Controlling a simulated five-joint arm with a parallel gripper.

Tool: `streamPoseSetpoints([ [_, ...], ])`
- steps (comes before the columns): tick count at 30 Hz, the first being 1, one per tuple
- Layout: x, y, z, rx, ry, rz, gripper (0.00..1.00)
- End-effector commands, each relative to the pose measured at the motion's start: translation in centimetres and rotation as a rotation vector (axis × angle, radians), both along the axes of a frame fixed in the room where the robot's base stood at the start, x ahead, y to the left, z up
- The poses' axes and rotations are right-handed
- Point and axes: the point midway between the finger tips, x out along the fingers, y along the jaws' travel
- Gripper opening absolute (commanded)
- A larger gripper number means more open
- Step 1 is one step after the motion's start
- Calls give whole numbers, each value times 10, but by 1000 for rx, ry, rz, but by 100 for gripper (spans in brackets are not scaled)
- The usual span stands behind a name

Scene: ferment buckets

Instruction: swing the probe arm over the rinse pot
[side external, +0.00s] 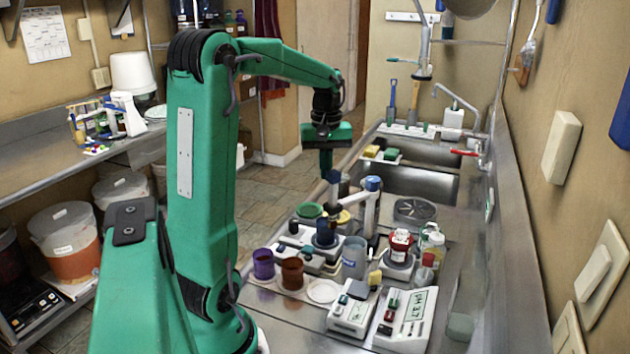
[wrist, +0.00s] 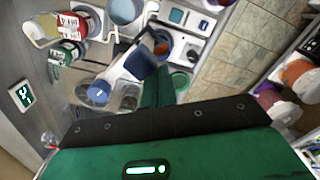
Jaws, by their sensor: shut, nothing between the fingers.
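The probe arm is a white arm on a post with a blue cap (side external: 372,183). It reaches left to a probe with a blue top (side external: 333,176), above or at a dark blue pot (side external: 325,233). In the wrist view, the dark blue probe head (wrist: 140,62) lies beside that pot. A grey-blue pot (side external: 354,257) stands nearer the side camera and looks like the rinse pot, though no label confirms this. My gripper (side external: 326,172) is shut and empty, pointing down just above or behind the probe top. Contact cannot be told.
A red-labelled jar (side external: 400,242) stands right of the post. Purple (side external: 263,263) and brown (side external: 292,272) cups stand front left. A pH meter (side external: 405,318) is at the front, and a sink (side external: 415,183) lies behind. A green lid (side external: 309,210) sits at the counter's left edge.

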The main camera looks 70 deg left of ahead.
Motion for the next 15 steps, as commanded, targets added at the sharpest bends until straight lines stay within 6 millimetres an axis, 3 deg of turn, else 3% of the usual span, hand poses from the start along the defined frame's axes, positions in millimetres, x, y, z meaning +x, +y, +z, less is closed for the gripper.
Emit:
streamPoseSetpoints([
  [15, 4, -28, 0, 1, -1, -1, 0],
])
